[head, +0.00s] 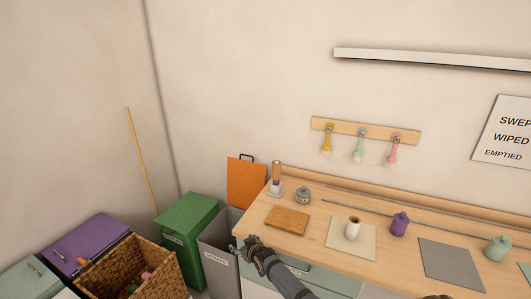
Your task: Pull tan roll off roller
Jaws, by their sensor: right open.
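An upright roller with a tan roll (277,170) at its top stands at the table's back left corner. A purple part shows below the roll, and a pale base (275,191) is under it. My right gripper (248,241) is open and empty at the table's left front edge, in front of the roller and apart from it. My left gripper is out of view.
A brown board (287,220), a grey lidded jar (303,195), a white cup-like object (352,229) on a beige mat, a purple bottle (399,224) and a grey mat (450,264) occupy the table (320,207). Left of it stand a grey bin (219,272), green bin (187,224) and wicker basket (160,280).

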